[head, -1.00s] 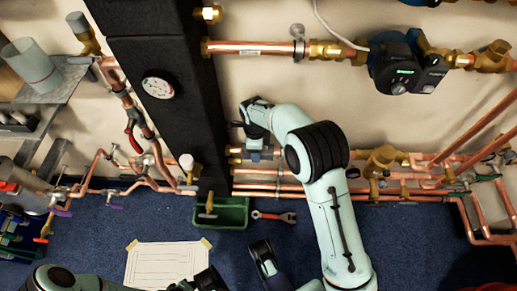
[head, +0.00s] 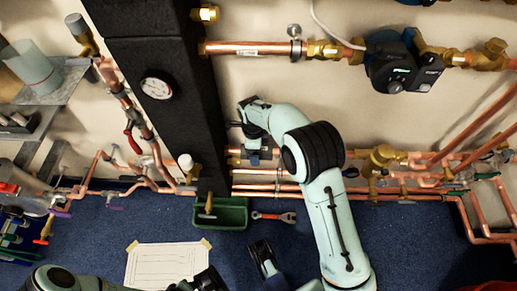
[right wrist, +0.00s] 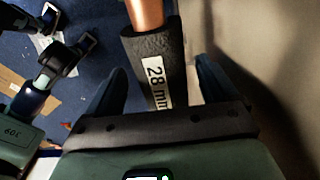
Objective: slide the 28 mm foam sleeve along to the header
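The dark 28 mm foam sleeve (right wrist: 155,62), with a white "28 mm" label, sits around a copper pipe (right wrist: 146,12) in the right wrist view. My right gripper (right wrist: 162,88) has its fingers apart on either side of it, with a visible gap at the right finger. In the head view my right gripper (head: 243,118) is by the wall, just right of the tall black header (head: 165,45); I cannot make out the sleeve there. My left gripper (head: 234,270) is open and empty low over the blue floor; it also shows in the right wrist view (right wrist: 66,30).
Copper pipes (head: 270,187) run along the wall below my right gripper. A green tray (head: 232,214), a wrench (head: 274,216) and a paper sheet (head: 165,265) lie on the floor. A pump (head: 400,68) is on the upper pipe. A gauge (head: 156,86) is on the header.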

